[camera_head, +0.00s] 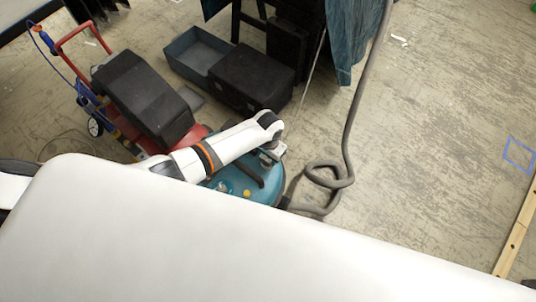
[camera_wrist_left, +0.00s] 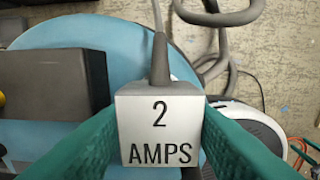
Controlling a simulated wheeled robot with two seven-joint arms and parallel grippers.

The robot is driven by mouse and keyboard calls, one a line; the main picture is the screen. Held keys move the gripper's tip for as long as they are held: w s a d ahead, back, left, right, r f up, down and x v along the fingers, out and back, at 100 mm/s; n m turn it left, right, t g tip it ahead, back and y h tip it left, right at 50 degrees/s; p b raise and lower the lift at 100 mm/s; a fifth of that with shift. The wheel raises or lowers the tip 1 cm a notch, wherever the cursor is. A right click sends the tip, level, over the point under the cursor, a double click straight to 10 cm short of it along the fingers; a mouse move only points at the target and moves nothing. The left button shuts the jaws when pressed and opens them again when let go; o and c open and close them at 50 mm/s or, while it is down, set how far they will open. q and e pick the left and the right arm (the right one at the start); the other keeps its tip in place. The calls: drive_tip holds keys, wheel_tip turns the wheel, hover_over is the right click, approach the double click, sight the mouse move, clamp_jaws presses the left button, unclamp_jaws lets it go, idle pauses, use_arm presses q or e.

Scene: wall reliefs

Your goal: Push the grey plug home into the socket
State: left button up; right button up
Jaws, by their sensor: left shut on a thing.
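In the left wrist view, a grey box-shaped plug (camera_wrist_left: 158,128) marked "2 AMPS" sits between the green fingers of my left gripper (camera_wrist_left: 158,112). The fingers are shut on its two sides. A dark grey tapered stem rises from the plug's far edge. In the head view my left gripper (camera_head: 274,152) is small and partly hidden by the wrist, over the right part of a blue round machine. The plug cannot be made out there. I cannot identify the socket in either view. My right gripper is not in view.
The blue round machine (camera_head: 228,183) has a grey hose (camera_head: 349,140) looping on its right. A black case (camera_head: 145,95) on a red trolley and an open bin (camera_head: 195,52) stand behind. A large white surface (camera_head: 200,245) fills the foreground. The floor at right is mostly clear.

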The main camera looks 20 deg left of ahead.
use_arm(q)
drive_tip(key=shift+f, duration=0.3)
drive_tip(key=shift+f+b, duration=0.35)
drive_tip(key=shift+b, duration=0.05)
drive_tip(key=o, duration=1.1)
drive_tip(key=shift+r, duration=0.15)
wheel_tip(320, 180, up, 12)
drive_tip(key=p, duration=0.3)
